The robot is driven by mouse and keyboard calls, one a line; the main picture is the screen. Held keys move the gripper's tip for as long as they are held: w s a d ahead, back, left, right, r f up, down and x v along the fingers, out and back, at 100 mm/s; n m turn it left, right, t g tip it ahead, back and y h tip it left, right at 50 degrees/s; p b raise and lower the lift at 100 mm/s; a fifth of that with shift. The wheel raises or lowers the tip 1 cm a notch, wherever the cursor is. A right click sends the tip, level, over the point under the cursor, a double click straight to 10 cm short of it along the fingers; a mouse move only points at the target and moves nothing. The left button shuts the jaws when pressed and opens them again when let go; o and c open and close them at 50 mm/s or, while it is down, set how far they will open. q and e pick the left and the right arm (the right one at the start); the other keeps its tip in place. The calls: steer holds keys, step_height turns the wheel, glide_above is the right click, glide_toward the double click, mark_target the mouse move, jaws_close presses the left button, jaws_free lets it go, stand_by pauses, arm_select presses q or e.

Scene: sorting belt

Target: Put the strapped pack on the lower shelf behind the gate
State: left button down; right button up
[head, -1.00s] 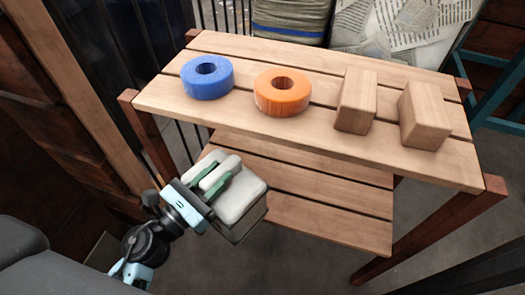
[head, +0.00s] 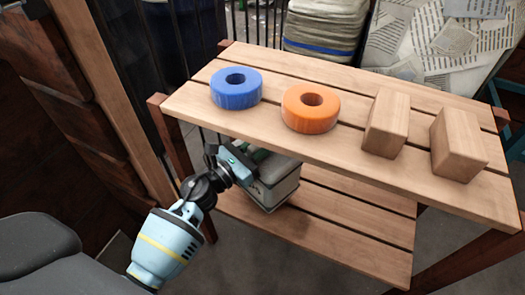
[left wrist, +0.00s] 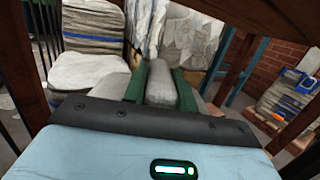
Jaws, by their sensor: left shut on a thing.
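The pale grey strapped pack (head: 278,186) is under the left part of the upper shelf in the head view, over the left end of the slatted lower shelf (head: 350,235). I cannot tell whether it touches the slats. My left gripper (head: 258,156) is shut on the pack's top part, and the upper shelf partly hides its fingers. In the left wrist view, the green fingers (left wrist: 160,85) stand on either side of a grey raised part of the pack (left wrist: 161,92). My right gripper is not in view.
The upper shelf (head: 330,148) holds a blue ring (head: 236,97), an orange ring (head: 310,123) and two wooden blocks (head: 387,125) (head: 459,145). Dark bars (head: 240,25) stand behind at the left. The lower shelf's right part is bare.

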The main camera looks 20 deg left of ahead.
arm_select(q)
steer(key=shift+w+r, duration=0.1)
steer(key=shift+r, duration=0.05)
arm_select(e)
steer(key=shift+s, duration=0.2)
